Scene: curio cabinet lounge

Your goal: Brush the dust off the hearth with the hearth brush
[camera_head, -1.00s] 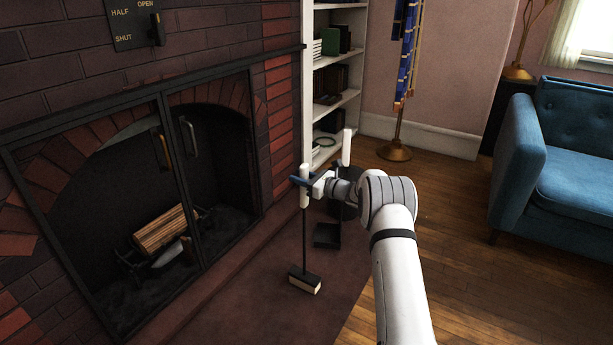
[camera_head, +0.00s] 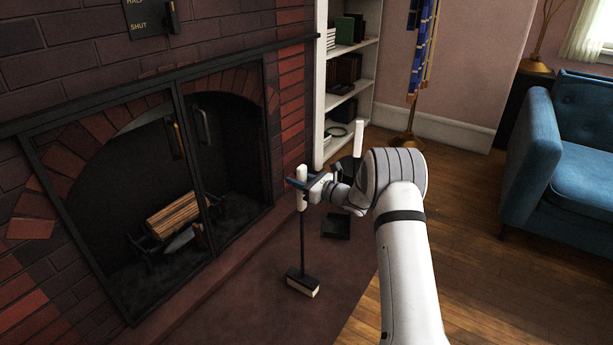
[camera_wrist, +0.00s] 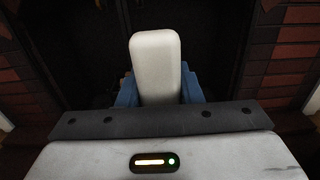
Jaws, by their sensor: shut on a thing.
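My gripper (camera_head: 299,184) is shut on the white handle of the hearth brush (camera_head: 302,245). The brush hangs upright, its thin dark shaft pointing down to a dark head with pale bristles (camera_head: 303,287) just over or on the hearth; I cannot tell if it touches. In the wrist view the white handle (camera_wrist: 156,65) stands between the blue fingers (camera_wrist: 128,92). The hearth (camera_head: 270,290) is a dark reddish slab in front of the fireplace. I cannot make out distinct dust on it.
The fireplace has dark glass doors (camera_head: 140,200) with logs (camera_head: 173,215) behind them. A dark dustpan-like piece (camera_head: 336,226) and a stand with another white handle (camera_head: 358,140) are right of the brush. A bookshelf (camera_head: 349,85), flag stand and blue sofa (camera_head: 570,150) lie beyond. Wood floor is open at right.

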